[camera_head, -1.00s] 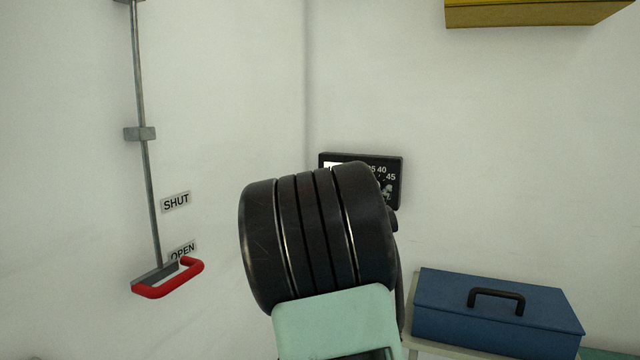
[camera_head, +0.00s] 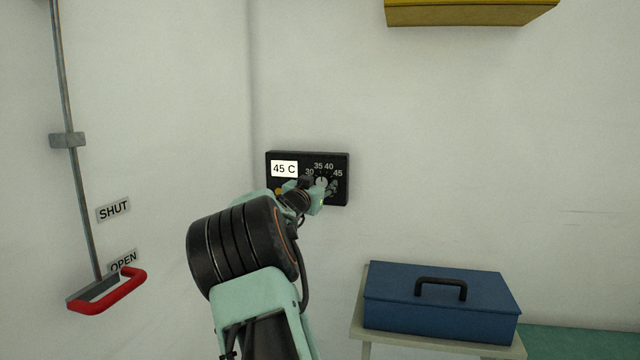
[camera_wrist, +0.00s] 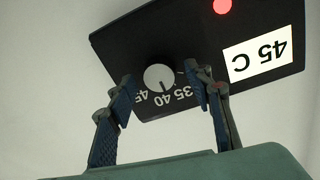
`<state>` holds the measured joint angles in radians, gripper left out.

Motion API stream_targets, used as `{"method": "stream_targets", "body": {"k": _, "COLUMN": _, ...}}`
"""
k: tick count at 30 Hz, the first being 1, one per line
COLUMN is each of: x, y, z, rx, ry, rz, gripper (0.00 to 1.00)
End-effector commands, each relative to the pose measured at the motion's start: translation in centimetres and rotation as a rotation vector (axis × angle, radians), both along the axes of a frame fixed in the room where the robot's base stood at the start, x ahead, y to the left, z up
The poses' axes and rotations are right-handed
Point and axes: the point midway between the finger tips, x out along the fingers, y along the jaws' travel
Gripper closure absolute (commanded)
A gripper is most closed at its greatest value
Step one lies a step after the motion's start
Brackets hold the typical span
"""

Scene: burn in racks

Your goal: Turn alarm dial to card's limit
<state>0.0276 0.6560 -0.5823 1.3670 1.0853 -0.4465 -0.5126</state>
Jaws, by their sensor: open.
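The black alarm panel (camera_head: 342,160) is on the wall, with a white card (camera_head: 284,169) reading 45 C. In the wrist view the panel (camera_wrist: 200,30) and card (camera_wrist: 257,49) appear upside down. The round grey dial (camera_wrist: 159,77) has a dark mark pointing near 40, with 45 to one side and 35 to the other. My gripper (camera_wrist: 161,76) is open, its blue-padded fingers appearing on either side of the dial. I see no contact, and cannot tell how far the tips are from the panel. In the head view my gripper (camera_head: 326,188) partly covers the dial.
A red lamp (camera_wrist: 221,5) is on the panel. A blue toolbox (camera_head: 440,305) stands on a small table below right. A red handle (camera_head: 108,293) on a rod is at left, by SHUT and OPEN labels. A yellow box (camera_head: 470,12) is above. The wall right of the panel is clear.

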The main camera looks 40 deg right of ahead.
Motion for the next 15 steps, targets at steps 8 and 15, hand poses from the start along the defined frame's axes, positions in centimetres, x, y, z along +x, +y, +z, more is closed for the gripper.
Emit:
{"method": "stream_targets", "body": {"k": 8, "x": 0.11, "y": -0.15, "z": 0.00, "rx": 0.000, "ry": 0.000, "rz": 0.000, "gripper": 0.53}}
{"method": "stream_targets", "body": {"k": 15, "x": 0.11, "y": -0.13, "z": 0.00, "rx": 0.000, "ry": 0.000, "rz": 0.000, "gripper": 0.76}}
